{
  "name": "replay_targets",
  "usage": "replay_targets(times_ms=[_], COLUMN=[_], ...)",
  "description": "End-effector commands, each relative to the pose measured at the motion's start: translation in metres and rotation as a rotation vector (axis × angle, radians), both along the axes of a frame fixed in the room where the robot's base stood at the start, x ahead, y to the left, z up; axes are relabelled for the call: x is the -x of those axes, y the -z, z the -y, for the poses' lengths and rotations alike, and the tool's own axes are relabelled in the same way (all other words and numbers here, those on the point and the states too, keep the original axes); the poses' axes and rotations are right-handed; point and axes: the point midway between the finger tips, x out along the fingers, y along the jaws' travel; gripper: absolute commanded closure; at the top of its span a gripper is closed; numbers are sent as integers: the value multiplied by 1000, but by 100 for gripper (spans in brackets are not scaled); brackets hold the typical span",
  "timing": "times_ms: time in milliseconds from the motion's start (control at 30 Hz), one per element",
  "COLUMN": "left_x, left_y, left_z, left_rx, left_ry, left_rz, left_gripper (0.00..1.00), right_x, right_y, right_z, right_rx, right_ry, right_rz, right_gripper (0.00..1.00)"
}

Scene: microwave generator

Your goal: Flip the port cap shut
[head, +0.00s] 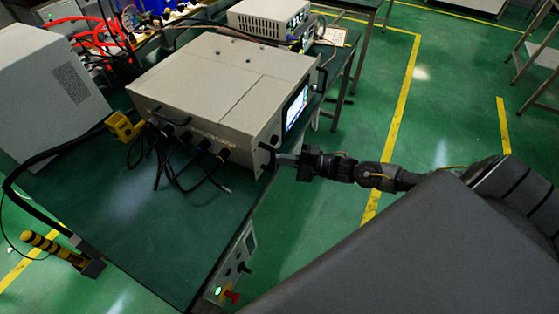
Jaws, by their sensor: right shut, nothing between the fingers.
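The microwave generator (220,85) is a beige box with a lit screen (297,103) on its right-hand face. It stands on the dark green table (150,240). Black cables plug into its near side. My right arm comes in from the right. My right gripper (284,158) is shut and empty, its tips close to the generator's near right corner beside a black handle. I cannot tell whether the tips touch it. I cannot make out the port cap; it is too small or hidden near the gripper. My left gripper is not in view.
A grey cabinet (50,95) stands at the left, with a yellow block (122,127) beside it. A second instrument (268,17) and red cables are behind. A control box (235,268) with a red knob is at the table's near edge. The near tabletop is mostly clear.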

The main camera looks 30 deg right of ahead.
Motion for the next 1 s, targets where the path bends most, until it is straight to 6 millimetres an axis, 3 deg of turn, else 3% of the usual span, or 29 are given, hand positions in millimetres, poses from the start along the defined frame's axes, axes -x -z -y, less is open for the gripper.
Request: replay_targets(times_ms=[900, 1000], left_x=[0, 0], left_y=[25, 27], left_z=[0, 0], left_rx=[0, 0], left_ry=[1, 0], left_rz=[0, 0], left_gripper=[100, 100], right_x=[-10, -11], right_y=[-3, -4], right_z=[17, 18], right_rx=[746, 743], right_ry=[-1, 1], right_rz=[440, 437], right_gripper=[100, 100])
